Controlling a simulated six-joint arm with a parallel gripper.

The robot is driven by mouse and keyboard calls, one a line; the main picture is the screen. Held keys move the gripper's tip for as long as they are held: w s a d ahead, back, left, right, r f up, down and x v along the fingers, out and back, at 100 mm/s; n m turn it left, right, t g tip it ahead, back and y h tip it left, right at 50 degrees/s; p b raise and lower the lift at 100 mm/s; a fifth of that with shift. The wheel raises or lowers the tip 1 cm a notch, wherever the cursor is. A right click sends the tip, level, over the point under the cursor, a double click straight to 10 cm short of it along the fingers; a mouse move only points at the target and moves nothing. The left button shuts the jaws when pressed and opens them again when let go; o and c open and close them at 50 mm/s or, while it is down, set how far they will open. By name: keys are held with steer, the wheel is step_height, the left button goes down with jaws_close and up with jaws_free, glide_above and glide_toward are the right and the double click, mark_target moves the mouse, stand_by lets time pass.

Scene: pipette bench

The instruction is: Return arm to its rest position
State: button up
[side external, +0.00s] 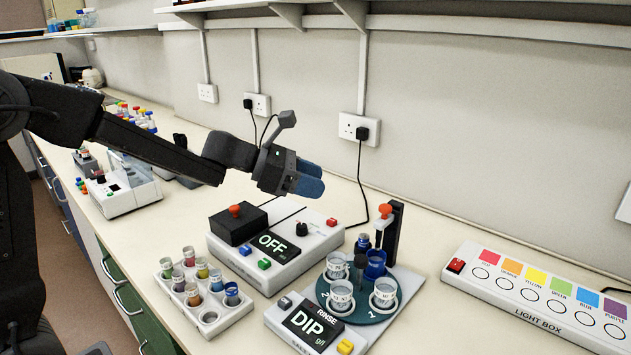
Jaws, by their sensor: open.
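My arm reaches in from the left in the side external view. My gripper (308,180) has blue fingers and hangs in the air above the bench, over the back of the white device with the OFF display (274,243). It touches nothing, and nothing shows in it. The near finger partly hides the far one, so the gap between them is hard to see.
A round dip carousel (357,312) with cups and a dark post stands right of the OFF device. A white vial rack (218,322) sits in front. A light box (545,305) lies at right. A shelf (420,25) runs above; cables hang along the wall.

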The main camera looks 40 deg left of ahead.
steer(key=s+d+r+m+g+y, duration=0.1)
steer(key=s+d+m+g, duration=0.1)
steer(key=s+m, duration=0.5)
steer(key=s+d+r+m+g+y, duration=0.1)
steer(key=s+d+m+g, duration=0.1)
steer(key=s+m, duration=0.45)
steer(key=s+a+f+m+y, duration=0.2)
steer(key=s+a+m+y, duration=0.1)
steer(key=s+m, duration=0.3)
steer(key=s+a+f+m+y, duration=0.2)
steer(key=s+a+m+y, duration=0.1)
steer(key=s+m, duration=0.4)
steer(key=shift+s+a+f+y, duration=0.3)
steer(key=shift+s+f+y, duration=0.1)
steer(key=shift+s+y, duration=0.4)
